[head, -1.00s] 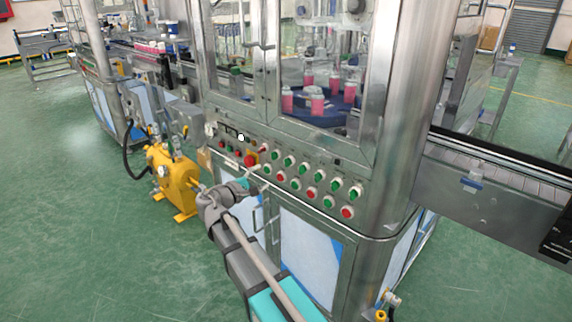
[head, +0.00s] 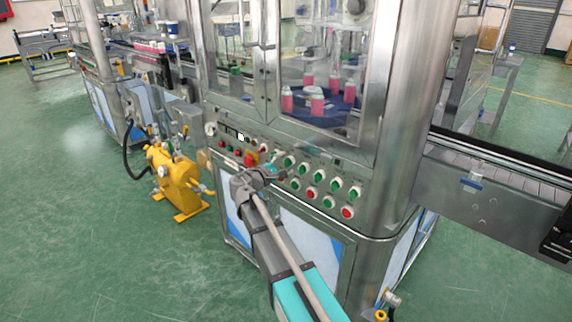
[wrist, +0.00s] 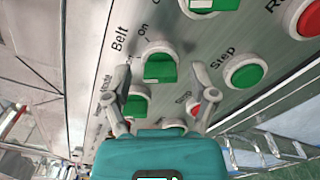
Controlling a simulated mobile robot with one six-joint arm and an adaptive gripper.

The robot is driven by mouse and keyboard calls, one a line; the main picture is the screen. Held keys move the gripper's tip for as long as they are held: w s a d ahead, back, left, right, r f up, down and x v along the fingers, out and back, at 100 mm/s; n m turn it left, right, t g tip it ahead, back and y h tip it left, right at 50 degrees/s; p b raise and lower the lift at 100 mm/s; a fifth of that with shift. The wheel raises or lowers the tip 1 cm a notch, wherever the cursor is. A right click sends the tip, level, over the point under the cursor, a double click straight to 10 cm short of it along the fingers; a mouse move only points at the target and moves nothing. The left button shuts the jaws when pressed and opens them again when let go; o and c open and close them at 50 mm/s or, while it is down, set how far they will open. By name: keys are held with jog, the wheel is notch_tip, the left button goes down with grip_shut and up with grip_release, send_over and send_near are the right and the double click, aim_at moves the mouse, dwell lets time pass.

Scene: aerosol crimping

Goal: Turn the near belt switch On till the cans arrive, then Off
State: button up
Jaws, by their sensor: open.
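The belt switch (wrist: 160,66) is a green knob in a white ring on the metal control panel, with the labels "Belt" and "On" beside it in the wrist view. My gripper (wrist: 161,74) is open, with one finger on each side of the knob's lower edge; whether they touch it is not clear. In the head view my gripper (head: 278,168) is at the panel's upper button row, covering some of the controls. Pink cans with pale tops (head: 317,104) stand on a blue round table behind the machine's glass.
A green Step button (wrist: 243,72), a red button (wrist: 305,18) and another green knob (wrist: 138,102) are close around the fingers. A yellow pump unit (head: 175,180) stands on the floor at left. The conveyor at right (head: 480,165) shows no cans.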

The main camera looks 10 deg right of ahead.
jog(key=shift+c, duration=0.2)
grip_shut()
jog(key=shift+d, duration=0.15)
